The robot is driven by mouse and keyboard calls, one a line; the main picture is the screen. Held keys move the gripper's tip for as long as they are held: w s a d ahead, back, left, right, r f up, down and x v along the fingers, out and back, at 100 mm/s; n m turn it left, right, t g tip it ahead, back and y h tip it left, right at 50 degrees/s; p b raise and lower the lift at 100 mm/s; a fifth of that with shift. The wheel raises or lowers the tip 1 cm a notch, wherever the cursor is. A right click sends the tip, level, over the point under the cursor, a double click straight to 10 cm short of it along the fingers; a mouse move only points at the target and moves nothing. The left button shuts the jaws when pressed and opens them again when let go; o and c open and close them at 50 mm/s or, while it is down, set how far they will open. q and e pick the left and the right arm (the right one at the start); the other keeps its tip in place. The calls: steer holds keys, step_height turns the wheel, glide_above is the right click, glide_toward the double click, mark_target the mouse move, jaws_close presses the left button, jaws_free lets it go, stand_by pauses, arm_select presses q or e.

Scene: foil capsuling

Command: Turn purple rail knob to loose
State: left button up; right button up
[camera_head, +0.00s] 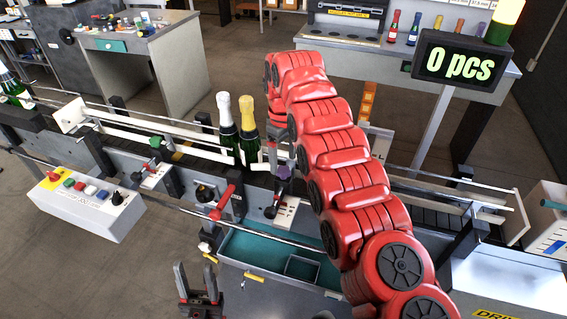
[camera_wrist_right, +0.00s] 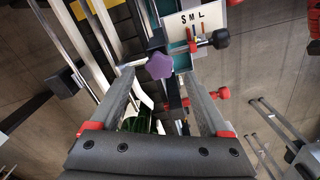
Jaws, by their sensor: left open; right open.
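The purple rail knob (camera_wrist_right: 159,66) is star-shaped and sits between and slightly beyond the fingertips of my right gripper (camera_wrist_right: 160,78) in the right wrist view. The fingers are spread to either side of it, and I see no grip on it. In the head view the purple knob (camera_head: 281,171) shows small and dark at the conveyor's front side, left of my red right arm. My left gripper (camera_head: 196,272) is open and empty at the bottom, in front of the teal tray.
Two bottles, white-foiled (camera_head: 225,118) and gold-foiled (camera_head: 247,116), stand on the conveyor just left of the knob. A red-handled lever (camera_head: 223,203) and a button box (camera_head: 88,199) are further left. A teal tray (camera_head: 243,246) lies below. An S M L plate (camera_wrist_right: 192,24) is near the knob.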

mark_target(283, 170)
step_height(283, 170, up, 14)
steer(key=p, duration=1.3)
steer(key=shift+r, duration=0.25)
steer(key=shift+f, duration=0.1)
